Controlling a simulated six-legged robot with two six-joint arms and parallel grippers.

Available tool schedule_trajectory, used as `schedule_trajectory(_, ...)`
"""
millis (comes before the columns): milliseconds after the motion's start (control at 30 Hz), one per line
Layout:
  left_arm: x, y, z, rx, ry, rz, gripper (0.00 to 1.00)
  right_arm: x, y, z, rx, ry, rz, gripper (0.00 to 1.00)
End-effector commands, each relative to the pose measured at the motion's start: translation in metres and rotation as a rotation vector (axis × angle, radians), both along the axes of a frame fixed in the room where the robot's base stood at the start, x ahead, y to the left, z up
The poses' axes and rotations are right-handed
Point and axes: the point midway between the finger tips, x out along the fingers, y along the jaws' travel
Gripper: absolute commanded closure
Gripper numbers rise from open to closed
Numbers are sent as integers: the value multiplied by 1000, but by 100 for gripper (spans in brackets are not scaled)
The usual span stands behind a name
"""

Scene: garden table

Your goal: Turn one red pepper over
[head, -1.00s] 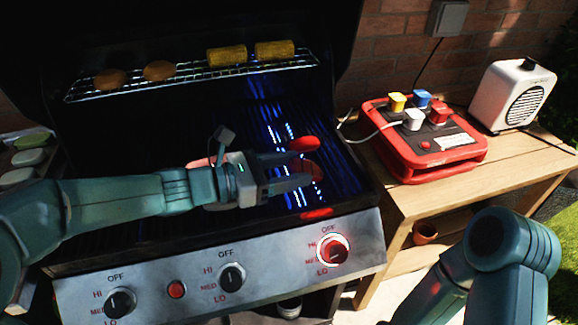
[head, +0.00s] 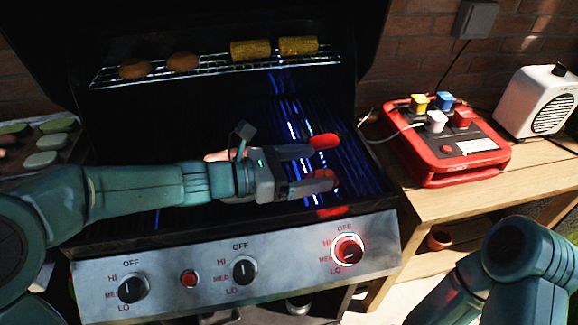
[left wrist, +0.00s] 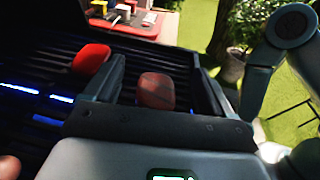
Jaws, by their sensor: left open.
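Red pepper pieces lie on the dark grill grate (head: 365,185). One red pepper (head: 325,140) lies just beyond the far finger of my left gripper. A second red pepper (head: 325,176) is at the fingertips; in the left wrist view this pepper (left wrist: 155,90) sits between the two fingers and looks duller and browner than the bright red one (left wrist: 90,58) outside the left finger. A third red piece (head: 332,211) is near the grill's front edge. My left gripper (head: 312,168) is open, low over the grate. My right gripper is out of view.
A raised rack (head: 215,70) holds two patties (head: 182,62) and two corn pieces (head: 298,46). The knob panel (head: 200,275) runs along the front. A side table (head: 420,208) carries a red box (head: 440,175) and a white speaker (head: 540,100). A pinkish item is partly hidden behind my gripper.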

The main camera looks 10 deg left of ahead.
Motion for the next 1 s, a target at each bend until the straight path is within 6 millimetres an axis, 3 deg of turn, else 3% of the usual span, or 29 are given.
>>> schedule_trajectory(233,-5,13,3,0,1,3,16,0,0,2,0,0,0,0)
schedule_trajectory(700,-52,118,18,1,1,6,16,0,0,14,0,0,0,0)
schedule_trajectory(1000,-67,147,21,0,0,1,16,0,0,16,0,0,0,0)
